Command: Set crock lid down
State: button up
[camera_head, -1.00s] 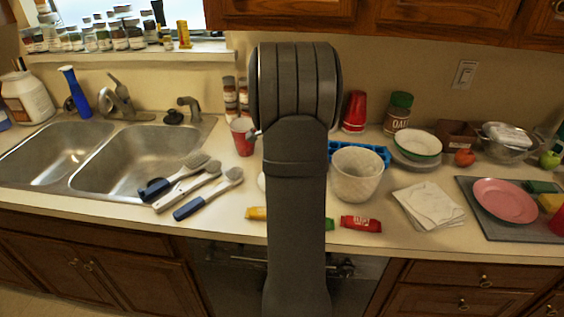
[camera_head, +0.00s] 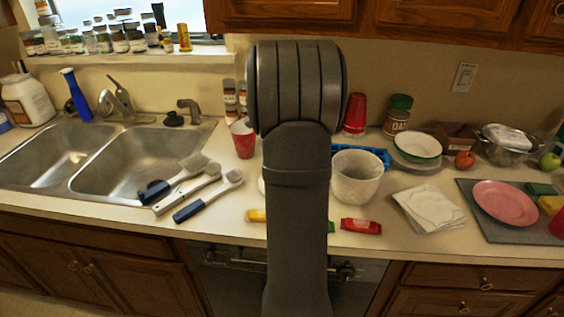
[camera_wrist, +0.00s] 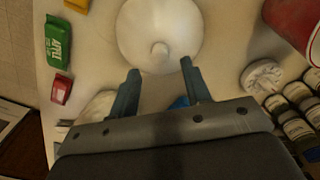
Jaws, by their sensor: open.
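A round white lid (camera_wrist: 158,22) with a small knob lies on the counter, knob facing the wrist camera. Its edge shows in the head view (camera_head: 261,185), mostly hidden behind my arm. My gripper (camera_wrist: 160,66) is open and empty in the wrist view, with its two fingers apart and the lid's knob in line between and just beyond the tips. In the head view the gripper is hidden by my arm. A pale crock (camera_head: 357,177) with an open top stands on the counter right of my arm.
Yellow (camera_head: 256,215) and red (camera_head: 361,226) packets lie at the counter's front, with a green packet (camera_wrist: 59,40) between them. A red cup (camera_head: 243,139) and small jars (camera_wrist: 300,128) stand behind. Brushes (camera_head: 208,194) lie left, beside the sink. A blue tray (camera_head: 376,156) sits behind the crock.

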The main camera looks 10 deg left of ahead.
notch_tip(320, 180, up, 7)
dwell(0.3)
jog(key=shift+f, duration=0.2)
notch_tip(320, 180, down, 13)
jog(key=shift+r, duration=2.35)
jog(key=shift+f, duration=0.1)
